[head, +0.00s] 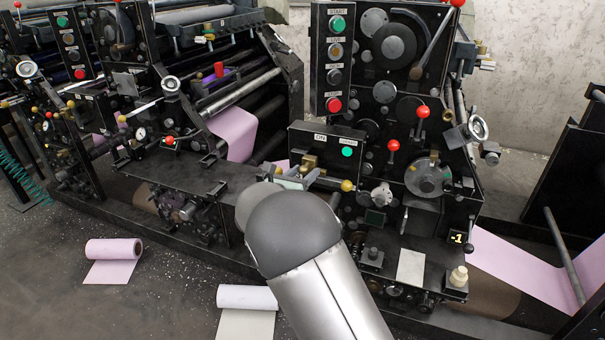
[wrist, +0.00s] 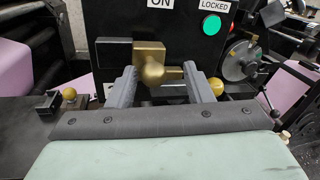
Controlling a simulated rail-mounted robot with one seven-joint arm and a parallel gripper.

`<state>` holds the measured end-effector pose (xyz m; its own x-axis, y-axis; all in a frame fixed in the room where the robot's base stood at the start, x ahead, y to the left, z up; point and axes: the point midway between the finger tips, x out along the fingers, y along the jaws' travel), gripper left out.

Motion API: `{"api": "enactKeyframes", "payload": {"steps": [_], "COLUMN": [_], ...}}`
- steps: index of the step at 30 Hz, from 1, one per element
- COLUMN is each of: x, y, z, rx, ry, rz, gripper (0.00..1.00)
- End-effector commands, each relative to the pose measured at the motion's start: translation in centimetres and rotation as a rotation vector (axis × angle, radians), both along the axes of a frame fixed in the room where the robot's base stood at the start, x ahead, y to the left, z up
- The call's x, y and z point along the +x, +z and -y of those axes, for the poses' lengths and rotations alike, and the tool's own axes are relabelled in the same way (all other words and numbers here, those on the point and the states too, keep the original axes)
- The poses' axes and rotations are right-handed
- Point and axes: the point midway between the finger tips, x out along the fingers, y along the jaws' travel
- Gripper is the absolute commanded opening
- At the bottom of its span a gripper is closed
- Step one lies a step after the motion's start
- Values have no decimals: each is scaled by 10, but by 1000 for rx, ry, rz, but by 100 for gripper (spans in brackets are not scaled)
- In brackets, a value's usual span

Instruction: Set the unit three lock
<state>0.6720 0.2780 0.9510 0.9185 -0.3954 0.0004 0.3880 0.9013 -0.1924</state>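The lock control is a brass lever with a rounded knob (wrist: 150,66) on a dark box (wrist: 185,15). In the wrist view the box carries an "ON" label, a "LOCKED" label (wrist: 214,5) and a lit green lamp (wrist: 211,25). My gripper (wrist: 161,78) is open, with one grey finger on each side of the brass knob. I cannot tell whether either finger touches it. In the head view the brass lever (head: 309,161) sits low on the box's front, and my arm partly hides my gripper (head: 293,178). The green lamp (head: 346,151) is lit there too.
A panel with green and red buttons (head: 334,105) stands above the box. Red-knobbed levers (head: 422,112), a handwheel (head: 478,127) and a yellow ball knob (wrist: 217,86) are close on the right.

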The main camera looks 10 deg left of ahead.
Motion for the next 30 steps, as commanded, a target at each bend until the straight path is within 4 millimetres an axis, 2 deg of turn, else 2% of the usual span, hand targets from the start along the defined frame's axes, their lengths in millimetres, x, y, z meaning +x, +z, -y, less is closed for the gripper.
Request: {"api": "enactKeyframes", "payload": {"steps": [7,11,14,24,30], "x": [-1,-11,-28,-105,-141], "y": [0,0,0,0,0], "z": [-2,-7,-15,-47,-62], "rx": [1,2,2,1,1], "ry": [4,6,7,7,5], "rz": [0,0,0,0,0], "gripper": [46,46,46,46,46]}}
